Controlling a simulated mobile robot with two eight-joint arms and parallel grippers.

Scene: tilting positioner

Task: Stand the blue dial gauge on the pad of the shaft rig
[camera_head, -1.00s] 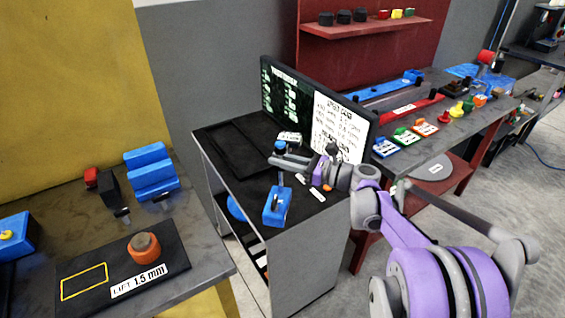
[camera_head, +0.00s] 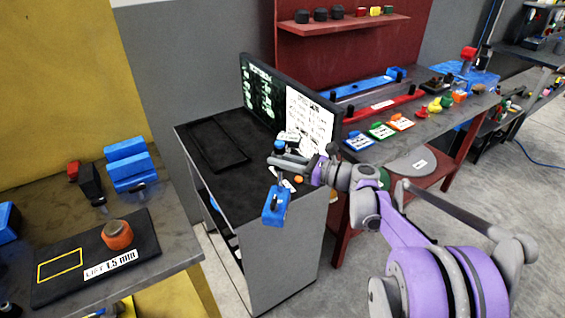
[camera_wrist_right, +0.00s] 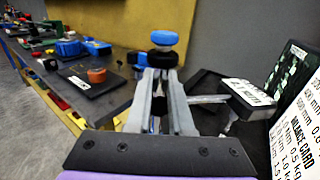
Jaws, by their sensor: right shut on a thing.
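My right gripper (camera_head: 281,162) is shut on the rod of the blue dial gauge. The gauge's blue block-shaped base (camera_head: 275,206) hangs below the fingers, in front of the dark cabinet. A round blue knob (camera_head: 279,146) sits above the fingers; it also shows in the wrist view (camera_wrist_right: 164,38) just past the fingertips. On the left bench lies a black pad (camera_head: 75,281) with a yellow outlined rectangle, an orange round part (camera_head: 117,235) and a "1.5 mm" label. I cannot tell the rig's shaft from other parts. My left gripper is not in view.
The dark cabinet (camera_head: 275,262) bears a monitor (camera_head: 258,90), a white text card and small loose items. A blue stepped block (camera_head: 130,166) and a black-and-red part stand behind the pad. A gap of floor separates bench and cabinet.

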